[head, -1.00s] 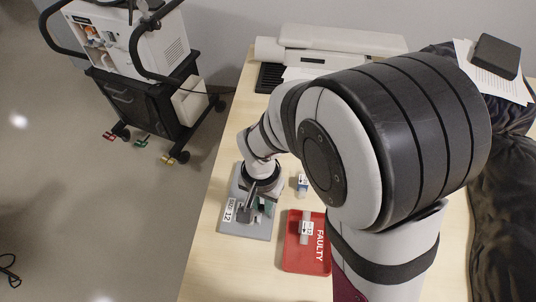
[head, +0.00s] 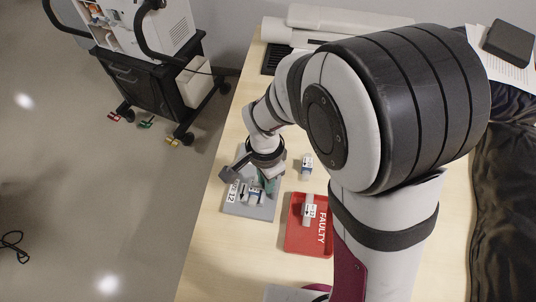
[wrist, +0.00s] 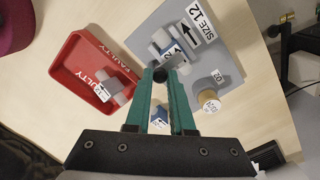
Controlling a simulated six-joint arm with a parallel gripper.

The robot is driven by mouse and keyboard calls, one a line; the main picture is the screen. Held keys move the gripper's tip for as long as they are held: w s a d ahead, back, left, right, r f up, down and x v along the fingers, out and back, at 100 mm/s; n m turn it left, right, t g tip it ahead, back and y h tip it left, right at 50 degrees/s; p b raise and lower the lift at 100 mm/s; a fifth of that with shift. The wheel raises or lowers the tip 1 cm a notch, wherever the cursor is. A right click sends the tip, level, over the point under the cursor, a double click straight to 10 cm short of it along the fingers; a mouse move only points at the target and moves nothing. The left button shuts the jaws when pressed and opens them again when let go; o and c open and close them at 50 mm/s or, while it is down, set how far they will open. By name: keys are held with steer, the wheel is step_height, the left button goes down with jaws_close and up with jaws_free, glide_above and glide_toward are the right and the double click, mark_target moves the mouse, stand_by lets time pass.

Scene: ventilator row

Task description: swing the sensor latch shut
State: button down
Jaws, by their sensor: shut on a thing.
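The grey plate (head: 238,208) marked SIZE 12 lies on the table and also shows in the wrist view (wrist: 225,62). A sensor (head: 254,197) with a white and blue label sits in its grey holder on the plate; it also shows in the wrist view (wrist: 172,50). My gripper (wrist: 163,78) has its teal fingers shut on a small dark knob (wrist: 160,74), seemingly the latch's, at the sensor's near end. The fingertips hide part of the latch, so I cannot tell whether it is fully across the sensor.
A red FAULTY tray (head: 294,244) beside the plate holds another sensor (head: 309,210). A blue and white piece (head: 306,165) lies on the table behind the tray. A round tan-topped O2 part (wrist: 209,101) stands at the plate. A wheeled cart (head: 150,90) is beyond the table's left edge.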

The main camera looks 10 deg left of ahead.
stand_by(0.4)
steer(key=c, duration=0.8)
jaws_free()
steer(key=shift+o, duration=0.2)
step_height(320, 180, up, 16)
steer(key=s+d+f+n+y, duration=0.1)
steer(key=s+d+f+n, duration=0.1)
steer(key=s+d, duration=1)
steer(key=shift+s+f+n+y, duration=0.3)
steer(key=shift+s+n+y, duration=0.1)
steer(key=shift+s+n, duration=0.65)
